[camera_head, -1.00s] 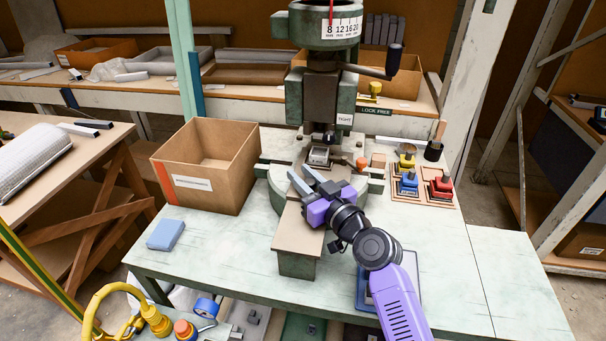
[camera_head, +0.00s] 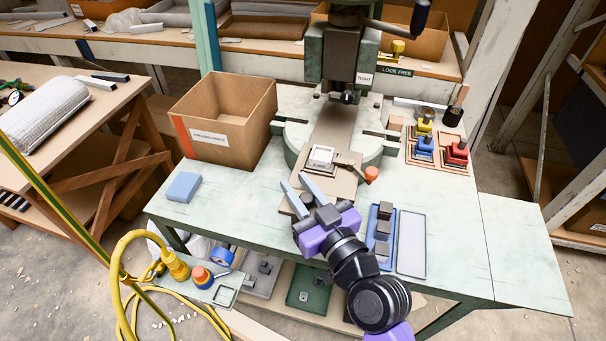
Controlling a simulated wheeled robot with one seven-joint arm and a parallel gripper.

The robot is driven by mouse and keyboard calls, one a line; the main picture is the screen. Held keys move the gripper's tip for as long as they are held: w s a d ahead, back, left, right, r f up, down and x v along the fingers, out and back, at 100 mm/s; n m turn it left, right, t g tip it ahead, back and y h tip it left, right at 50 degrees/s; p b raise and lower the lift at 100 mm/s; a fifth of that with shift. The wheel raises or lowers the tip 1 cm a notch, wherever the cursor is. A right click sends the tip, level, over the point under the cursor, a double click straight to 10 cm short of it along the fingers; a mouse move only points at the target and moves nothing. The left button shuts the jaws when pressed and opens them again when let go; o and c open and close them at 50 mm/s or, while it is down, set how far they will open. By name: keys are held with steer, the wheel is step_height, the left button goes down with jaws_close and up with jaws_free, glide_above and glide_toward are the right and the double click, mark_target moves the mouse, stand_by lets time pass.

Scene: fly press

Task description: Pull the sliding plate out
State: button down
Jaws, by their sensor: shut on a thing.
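The sliding plate (camera_head: 343,190) is a tan board on the green-grey fly press bed. It carries a small fixture with a pale square block (camera_head: 321,156) and a lever with an orange knob (camera_head: 371,174). The fixture stands well in front of the press ram (camera_head: 347,97), clear of it. My gripper (camera_head: 295,182) is at the plate's front end, its two grey fingers pointing away from me over the board. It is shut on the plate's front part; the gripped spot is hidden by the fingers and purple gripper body.
A cardboard box (camera_head: 225,138) stands left of the press, with a blue block (camera_head: 183,187) before it. A blue tray (camera_head: 370,245) with dark blocks and a pale tray (camera_head: 411,245) lie right of my gripper. Coloured clamps (camera_head: 424,146) stand at the right.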

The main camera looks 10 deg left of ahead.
mark_target(309, 205)
steer(key=shift+s, duration=0.15)
steer(key=c, duration=1.2)
jaws_free()
steer(key=shift+o, duration=0.2)
steer(key=b+v, duration=0.2)
steer(key=v, duration=0.4)
steer(key=shift+s+d+f, duration=0.1)
steer(key=shift+s+d, duration=0.55)
